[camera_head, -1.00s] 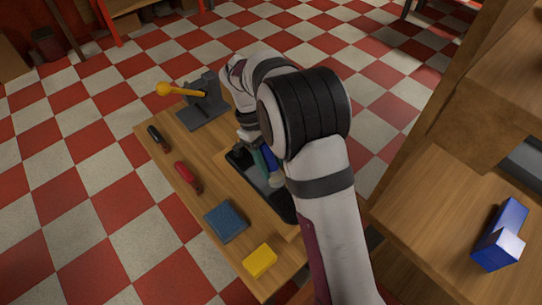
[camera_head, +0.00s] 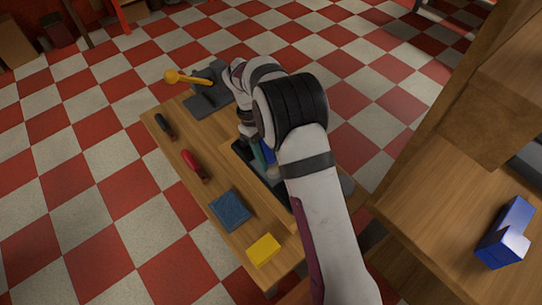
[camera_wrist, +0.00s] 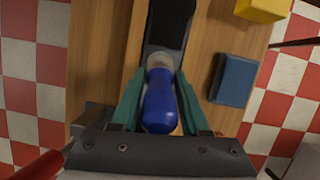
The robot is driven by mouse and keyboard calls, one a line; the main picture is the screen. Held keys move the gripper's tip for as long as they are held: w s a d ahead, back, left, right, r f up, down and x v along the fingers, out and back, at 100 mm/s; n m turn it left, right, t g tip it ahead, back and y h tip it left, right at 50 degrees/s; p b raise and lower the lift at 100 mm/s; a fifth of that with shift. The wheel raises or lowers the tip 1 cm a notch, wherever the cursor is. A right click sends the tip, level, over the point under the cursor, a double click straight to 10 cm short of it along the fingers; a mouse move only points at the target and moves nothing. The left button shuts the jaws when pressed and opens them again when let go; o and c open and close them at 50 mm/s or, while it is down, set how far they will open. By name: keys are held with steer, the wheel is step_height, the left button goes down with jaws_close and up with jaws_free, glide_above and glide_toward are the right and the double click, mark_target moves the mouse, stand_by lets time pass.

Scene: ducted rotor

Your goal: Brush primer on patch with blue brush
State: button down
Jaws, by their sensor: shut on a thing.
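My gripper (camera_wrist: 158,84) has green fingers and is shut on the blue brush (camera_wrist: 159,105). The brush's thick blue handle lies between the fingers, and its pale end points toward a long dark panel (camera_wrist: 170,25) in the wrist view. In the head view the blue brush (camera_head: 268,153) is partly hidden by my arm and is over the dark panel (camera_head: 242,151). I cannot tell whether the bristles touch the panel. I cannot make out a separate patch or any primer on it.
On the wooden table (camera_head: 188,140) are a black-handled tool (camera_head: 164,126), a red-handled tool (camera_head: 194,165), a blue pad (camera_head: 230,209) and a yellow block (camera_head: 263,249). A grey fixture with an orange-yellow lever (camera_head: 185,77) is at the far end. A wooden shelf with a blue-and-white object (camera_head: 506,235) stands right.

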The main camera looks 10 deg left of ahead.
steer(key=shift+s+d, duration=1.1)
steer(key=shift+s, duration=0.05)
steer(key=shift+w+a, duration=0.1)
steer(key=shift+a, duration=0.2)
steer(key=shift+w+a, duration=1.2)
steer(key=shift+s+d, duration=1.1)
steer(key=shift+d, duration=0.05)
steer(key=shift+s+d+r, duration=0.15)
steer(key=shift+r, duration=0.45)
steer(key=shift+s+d+r, duration=0.1)
steer(key=shift+s+r, duration=0.05)
steer(key=shift+r, duration=3.3)
steer(key=shift+w, duration=0.1)
